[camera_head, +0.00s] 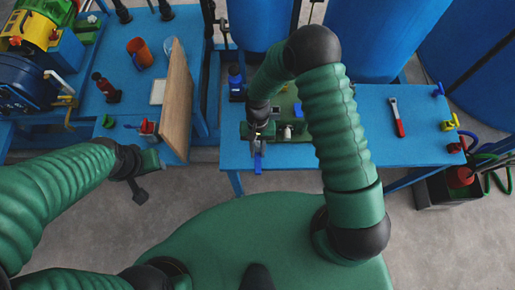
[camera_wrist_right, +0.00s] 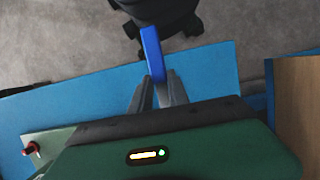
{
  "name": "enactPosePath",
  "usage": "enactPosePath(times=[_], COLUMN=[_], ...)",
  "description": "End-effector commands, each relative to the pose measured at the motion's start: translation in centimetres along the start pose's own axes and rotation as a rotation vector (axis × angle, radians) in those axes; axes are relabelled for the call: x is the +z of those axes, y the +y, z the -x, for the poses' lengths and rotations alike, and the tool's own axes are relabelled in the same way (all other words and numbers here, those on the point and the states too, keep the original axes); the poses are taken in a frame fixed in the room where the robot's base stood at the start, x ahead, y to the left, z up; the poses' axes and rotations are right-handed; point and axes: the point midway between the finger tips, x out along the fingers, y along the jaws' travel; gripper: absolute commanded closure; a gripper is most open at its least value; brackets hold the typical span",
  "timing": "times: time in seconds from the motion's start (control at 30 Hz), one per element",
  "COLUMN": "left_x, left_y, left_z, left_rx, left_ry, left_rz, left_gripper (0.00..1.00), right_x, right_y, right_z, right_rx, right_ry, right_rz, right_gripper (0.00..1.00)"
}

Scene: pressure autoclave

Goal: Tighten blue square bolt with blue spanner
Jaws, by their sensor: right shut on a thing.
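My right gripper (camera_head: 258,148) hangs over the front edge of the right-hand blue table. It is shut on the blue spanner (camera_head: 258,163), whose blue end sticks out past the fingers. In the right wrist view the same spanner (camera_wrist_right: 153,50) is held between the two dark fingertips of the gripper (camera_wrist_right: 154,82), over the table edge and floor. I cannot make out the blue square bolt. My left gripper (camera_head: 140,188) is over the floor at the left, away from the tables; its finger state is unclear.
On the right-hand table (camera_head: 355,145), a green device (camera_head: 290,132) sits beside my right wrist and a red-handled wrench (camera_head: 397,117) lies farther right. A wooden board (camera_head: 177,105) stands on the left table. Large blue tanks (camera_head: 375,35) stand behind.

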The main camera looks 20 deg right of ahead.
Motion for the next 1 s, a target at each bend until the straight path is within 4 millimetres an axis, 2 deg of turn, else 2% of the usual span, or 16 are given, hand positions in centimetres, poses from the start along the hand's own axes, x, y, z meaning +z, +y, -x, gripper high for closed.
enactPosePath(times=[0.77,0.8,0.97,1.0], left_x=[0.3,0.3,0.3,0.3], left_y=[0.0,0.0,0.0,0.0], left_z=[-1.4,-1.3,-1.2,-1.2], left_rx=[0.0,0.0,0.0,0.0], left_ry=[0.0,0.0,0.0,0.0], left_rz=[0.0,0.0,0.0,0.0], left_gripper=[0.57,0.57,0.57,0.57], right_x=[-0.7,-0.6,-0.6,-0.6], right_y=[0.0,0.0,0.0,0.0], right_z=[-2.0,-1.9,-1.8,-1.8], right_rx=[0.0,0.0,0.0,0.0], right_ry=[0.0,0.001,0.0,0.0], right_rz=[0.0,0.0,0.0,0.0], right_gripper=[1.0,0.75,0.54,0.53])
